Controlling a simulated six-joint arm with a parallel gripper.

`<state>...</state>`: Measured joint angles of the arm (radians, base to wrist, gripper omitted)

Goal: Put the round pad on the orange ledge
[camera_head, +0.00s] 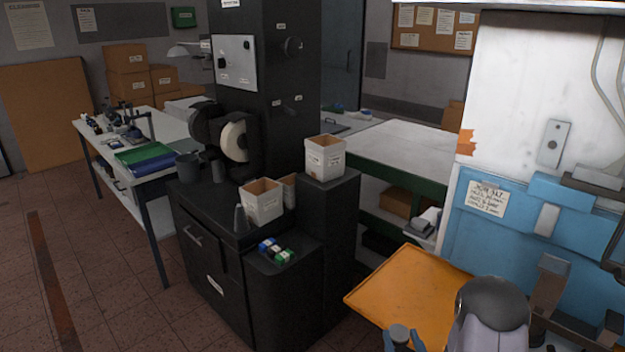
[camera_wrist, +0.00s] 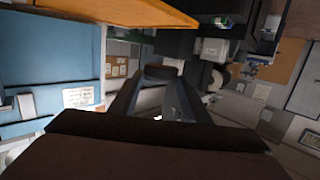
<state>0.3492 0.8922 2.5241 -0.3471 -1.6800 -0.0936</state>
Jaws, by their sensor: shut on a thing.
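The orange ledge (camera_head: 408,292) is a flat tilted plate at the lower right of the head view, in front of the blue machine. Its edge also crosses the top of the wrist view (camera_wrist: 130,12). In the wrist view my gripper (camera_wrist: 158,78) has its two dark fingers closed on a small dark thing between their tips, seen nearly edge-on. I take this for the round pad (camera_wrist: 160,72); its full outline is hidden. The held pad appears apart from the ledge.
The blue machine (camera_head: 510,235) stands at the right. A black cabinet (camera_head: 222,283) with white bins (camera_head: 262,203) stands left of the ledge. The visible ledge surface is bare.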

